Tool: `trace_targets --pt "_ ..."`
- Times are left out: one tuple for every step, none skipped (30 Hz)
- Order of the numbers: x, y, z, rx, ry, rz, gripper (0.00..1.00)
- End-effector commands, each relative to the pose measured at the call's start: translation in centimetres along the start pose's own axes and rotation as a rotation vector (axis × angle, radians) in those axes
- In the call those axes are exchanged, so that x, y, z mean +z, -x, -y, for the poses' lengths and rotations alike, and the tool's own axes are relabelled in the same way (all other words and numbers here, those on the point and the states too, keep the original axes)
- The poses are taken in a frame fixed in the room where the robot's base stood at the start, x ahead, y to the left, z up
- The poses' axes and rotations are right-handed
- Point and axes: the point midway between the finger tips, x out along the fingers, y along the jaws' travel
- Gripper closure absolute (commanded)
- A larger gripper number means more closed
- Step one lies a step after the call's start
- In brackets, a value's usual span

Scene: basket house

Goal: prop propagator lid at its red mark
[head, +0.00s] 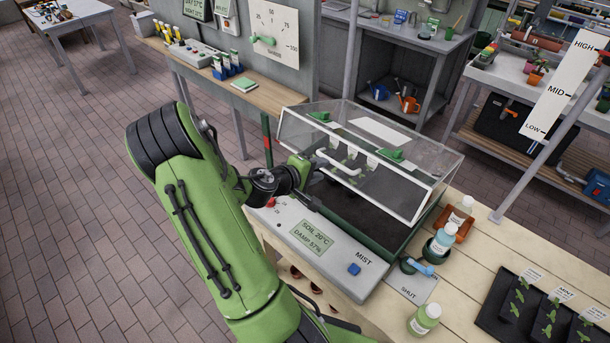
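The propagator's clear lid (432,182) has a pale frame and a white bar handle (345,166) on its front. Its front edge appears raised above the dark tray (372,212), with a gap below. A green upright strip stands by the lid's left end and carries a red mark (266,138). The lid's front left corner looks close to the mark's height, but I cannot tell if they line up. My gripper (314,173) is at the left end of the handle. Its fingers are small and partly hidden, so its grip on the handle is unclear.
The grey control panel (310,236) reads soil 20°C, damp 57%, with a blue MIST button (354,269). Bottles, a blue-handled valve (418,267) marked SHUT and a black seedling tray (492,318) occupy the bench at right. A gauge board (274,32) stands behind.

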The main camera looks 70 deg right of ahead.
Motion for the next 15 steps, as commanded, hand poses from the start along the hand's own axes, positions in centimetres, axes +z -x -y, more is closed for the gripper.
trace_targets --pt "-0.2 1.4 0.2 -0.001 0.0 -0.008 0.65" --pt "-0.2 2.3 0.2 -0.001 0.0 -0.008 0.65" --pt "-0.2 3.3 0.2 -0.001 0.001 -0.008 0.65" --pt "-0.2 4.0 0.1 -0.001 0.0 -0.007 0.65" --pt "-0.1 4.5 0.1 0.0 -0.001 -0.007 0.65" --pt "-0.1 5.3 0.1 -0.001 0.0 -0.005 0.65" --pt "-0.1 5.7 0.1 -0.001 0.0 -0.005 0.65" --pt "-0.1 6.1 0.1 -0.001 0.0 -0.004 0.65" --pt "-0.1 6.5 0.0 0.0 -0.001 -0.004 0.65" --pt "-0.1 6.7 0.0 0.0 -0.001 -0.003 0.65" --pt "0.0 6.8 0.0 0.0 -0.001 -0.001 0.65" --pt "0.0 6.9 0.0 0.0 -0.001 0.0 0.65" --pt "0.0 6.9 0.0 0.0 -0.001 0.001 0.65" --pt "0.1 6.9 0.0 0.0 -0.001 0.001 0.65" --pt "0.1 6.9 0.0 0.0 -0.001 0.001 0.65"
